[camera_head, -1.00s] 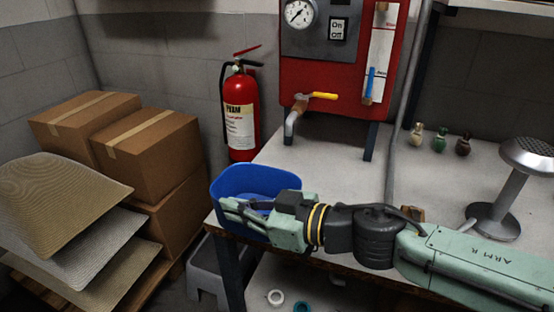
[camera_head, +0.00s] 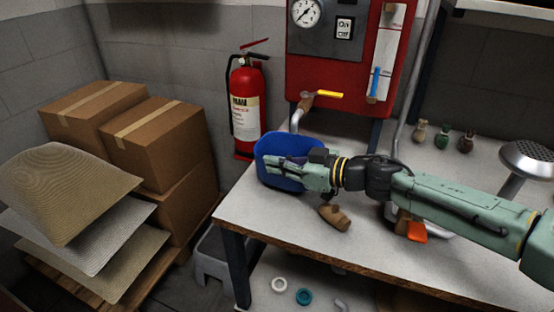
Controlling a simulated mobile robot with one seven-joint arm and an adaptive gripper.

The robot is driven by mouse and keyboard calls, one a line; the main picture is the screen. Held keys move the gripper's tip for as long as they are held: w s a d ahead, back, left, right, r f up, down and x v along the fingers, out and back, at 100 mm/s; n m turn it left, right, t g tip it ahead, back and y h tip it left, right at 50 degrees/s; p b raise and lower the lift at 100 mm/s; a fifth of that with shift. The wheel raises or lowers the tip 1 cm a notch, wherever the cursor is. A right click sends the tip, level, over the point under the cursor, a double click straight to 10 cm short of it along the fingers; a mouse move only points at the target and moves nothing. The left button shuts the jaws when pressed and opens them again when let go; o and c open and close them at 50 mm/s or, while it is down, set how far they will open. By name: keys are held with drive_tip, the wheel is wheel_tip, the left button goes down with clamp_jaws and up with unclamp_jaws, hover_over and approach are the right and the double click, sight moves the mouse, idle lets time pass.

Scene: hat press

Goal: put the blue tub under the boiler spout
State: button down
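The blue tub (camera_head: 266,152) is near the back left of the grey table, in front of the boiler (camera_head: 340,77). My gripper (camera_head: 280,168) reaches in from the right and appears shut on the tub's wall; the fingertips are partly hidden. The boiler spout (camera_head: 297,121), below a yellow-handled valve (camera_head: 322,94), comes down at the tub's back rim. I cannot tell whether its mouth is over the tub's opening or behind the rim. The tub looks upright. Whether its base touches the table is unclear.
A red fire extinguisher (camera_head: 246,110) stands left of the boiler. A brown object (camera_head: 335,217) lies in front of my arm, and an orange piece (camera_head: 416,231) lies under it. Small bottles (camera_head: 442,137) stand at the back right. The table's front left (camera_head: 265,217) is clear.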

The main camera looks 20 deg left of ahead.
drive_tip(key=shift+s+f, duration=0.1)
drive_tip(key=shift+f, duration=0.5)
drive_tip(key=c, duration=2.3)
unclamp_jaws()
drive_tip(key=o, duration=0.5)
drive_tip(key=shift+s+f, duration=0.1)
drive_tip(key=shift+f, duration=0.05)
drive_tip(key=shift+r, duration=0.55)
drive_tip(key=b+v, duration=0.2)
drive_tip(key=v, duration=1)
drive_tip(key=shift+b, duration=0.4)
drive_tip(key=shift+w+r, duration=0.15)
drive_tip(key=shift+w, duration=0.1)
